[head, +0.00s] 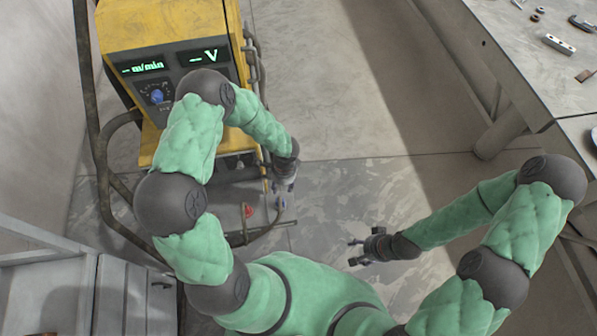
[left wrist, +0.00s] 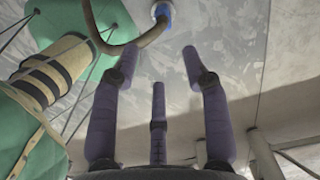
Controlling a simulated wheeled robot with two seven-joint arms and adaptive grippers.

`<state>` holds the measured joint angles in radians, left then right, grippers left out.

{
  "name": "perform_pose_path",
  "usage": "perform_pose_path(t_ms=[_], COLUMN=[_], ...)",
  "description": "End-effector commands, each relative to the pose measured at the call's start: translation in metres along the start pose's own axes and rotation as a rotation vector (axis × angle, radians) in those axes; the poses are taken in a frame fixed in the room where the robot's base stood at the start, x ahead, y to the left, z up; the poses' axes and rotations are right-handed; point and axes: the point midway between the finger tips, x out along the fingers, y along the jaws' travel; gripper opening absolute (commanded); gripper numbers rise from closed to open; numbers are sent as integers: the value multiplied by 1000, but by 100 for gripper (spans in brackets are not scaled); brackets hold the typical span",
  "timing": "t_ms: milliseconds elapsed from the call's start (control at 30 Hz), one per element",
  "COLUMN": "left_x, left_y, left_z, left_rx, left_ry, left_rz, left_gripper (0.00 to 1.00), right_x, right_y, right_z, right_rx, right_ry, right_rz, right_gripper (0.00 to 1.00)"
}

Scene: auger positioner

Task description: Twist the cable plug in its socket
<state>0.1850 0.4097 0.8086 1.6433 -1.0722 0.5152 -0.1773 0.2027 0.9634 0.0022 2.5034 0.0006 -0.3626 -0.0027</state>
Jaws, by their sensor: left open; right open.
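A yellow welding machine (head: 140,25) with two green-lit displays and a blue knob stands at the upper left in the head view. My left arm crosses in front of it and hides part of its front. My left gripper (head: 284,186) is low by the machine's right side. In the left wrist view a blue cable plug (left wrist: 163,13) with a brown cable sits at a pale round socket (left wrist: 155,6) at the top edge. My open left gripper (left wrist: 157,68) is short of it, with nothing between its fingers. My right gripper (head: 366,246) is open and empty above the floor.
A grey table (head: 510,50) with small metal parts stands at the upper right. A grey cabinet (head: 125,295) is at the lower left. A metal tube frame (head: 93,110) runs along the machine. The floor between machine and table is clear.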

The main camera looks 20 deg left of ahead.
Motion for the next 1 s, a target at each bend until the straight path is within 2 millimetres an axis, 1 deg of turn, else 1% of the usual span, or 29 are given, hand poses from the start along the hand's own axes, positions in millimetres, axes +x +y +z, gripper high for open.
perform_pose_path(t_ms=[67, 167, 267, 500, 700, 833, 1000], left_x=[1, 10, 23, 65, 92, 102, 107], left_y=[-2, -3, -3, -2, -3, -3, -3], left_z=[2, 2, 2, 2, 2, 2, 2], left_rx=[9, 11, 9, 9, 7, 9, 8], left_ry=[-9, -11, -10, -9, -8, -7, -7], left_rz=[-7, -8, -7, -6, -6, -7, -7], left_gripper=[46, 46, 46, 46, 46, 46, 46], right_x=[0, 4, 9, 24, 32, 36, 37], right_y=[0, 1, 3, 8, 12, 13, 13], right_z=[0, 0, 0, 0, -1, -1, -1], right_rx=[0, 0, 0, 0, 0, 0, 0], right_ry=[-1, -1, -1, -1, -1, -1, 0], right_rz=[0, 0, 0, 0, 0, 0, 0], right_gripper=[60, 60, 60, 60, 60, 60, 60])
